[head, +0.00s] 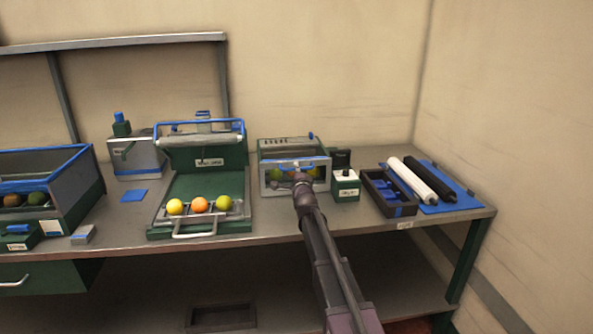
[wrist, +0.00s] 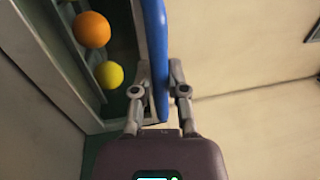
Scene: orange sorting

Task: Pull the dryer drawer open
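The dryer (head: 268,149) is a grey and green box on the bench, with a drawer at its front. Yellow and green fruit show inside it. The drawer has a blue bar handle (head: 318,162). My gripper (head: 301,175) is at the front of the drawer and hides part of it. In the wrist view, the handle (wrist: 155,35) runs between the two fingers of my gripper (wrist: 159,80), which look closed on its sides. An orange fruit (wrist: 91,29) and a yellow fruit (wrist: 109,74) lie inside the drawer beside the handle.
A green machine (head: 180,190) with three fruits in its front tray stands left of the dryer. A small green box (head: 346,187) stands close on the right, then a dark tray (head: 377,196) and two rollers on a blue mat (head: 456,207). The bench's front edge runs below.

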